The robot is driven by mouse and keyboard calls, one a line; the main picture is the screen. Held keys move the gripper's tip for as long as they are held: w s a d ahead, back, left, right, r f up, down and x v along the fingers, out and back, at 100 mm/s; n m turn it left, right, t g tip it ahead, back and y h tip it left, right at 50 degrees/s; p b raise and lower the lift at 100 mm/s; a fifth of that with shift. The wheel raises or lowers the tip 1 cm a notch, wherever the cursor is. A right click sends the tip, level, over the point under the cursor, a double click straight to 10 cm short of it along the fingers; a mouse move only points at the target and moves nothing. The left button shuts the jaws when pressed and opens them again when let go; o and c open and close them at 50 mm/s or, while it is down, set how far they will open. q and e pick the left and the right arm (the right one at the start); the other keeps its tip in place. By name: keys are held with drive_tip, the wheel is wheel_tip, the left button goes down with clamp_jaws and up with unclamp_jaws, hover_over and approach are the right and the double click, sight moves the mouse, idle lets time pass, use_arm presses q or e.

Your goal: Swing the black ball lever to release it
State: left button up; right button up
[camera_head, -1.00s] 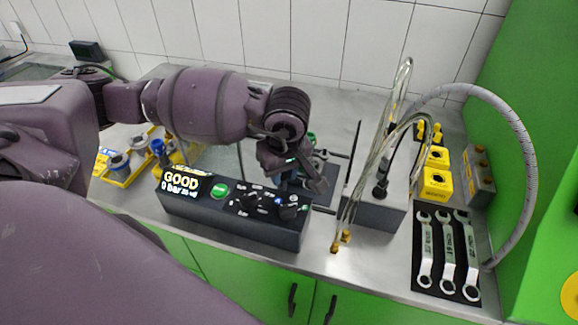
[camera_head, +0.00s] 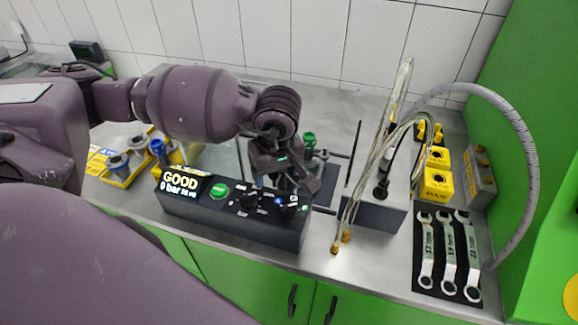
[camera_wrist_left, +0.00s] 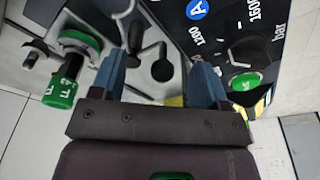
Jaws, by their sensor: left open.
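My left gripper (camera_head: 289,182) is open above the fixture behind the control panel. In the left wrist view, my left gripper (camera_wrist_left: 158,62) has two blue fingers spread apart, with the black ball lever (camera_wrist_left: 162,70) showing between them, nearer the right finger. A second dark rounded handle end shows by the left finger. I cannot tell whether either finger touches the lever. In the head view the lever is hidden by the gripper. My right gripper is not in view.
The control panel (camera_head: 235,215) with a lit "GOOD" display stands in front of the gripper. A green-capped valve (camera_head: 309,140) is just behind it and also shows in the wrist view (camera_wrist_left: 62,92). Clear hoses (camera_head: 375,160) rise to the right. Wrenches (camera_head: 448,255) lie far right.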

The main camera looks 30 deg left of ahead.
use_arm(q)
drive_tip(key=shift+o, duration=1)
drive_tip(key=shift+r, duration=0.25)
drive_tip(key=shift+r+p, duration=0.45)
drive_tip(key=shift+r, duration=1.2)
drive_tip(key=shift+r+p, duration=0.65)
drive_tip(key=shift+r, duration=0.5)
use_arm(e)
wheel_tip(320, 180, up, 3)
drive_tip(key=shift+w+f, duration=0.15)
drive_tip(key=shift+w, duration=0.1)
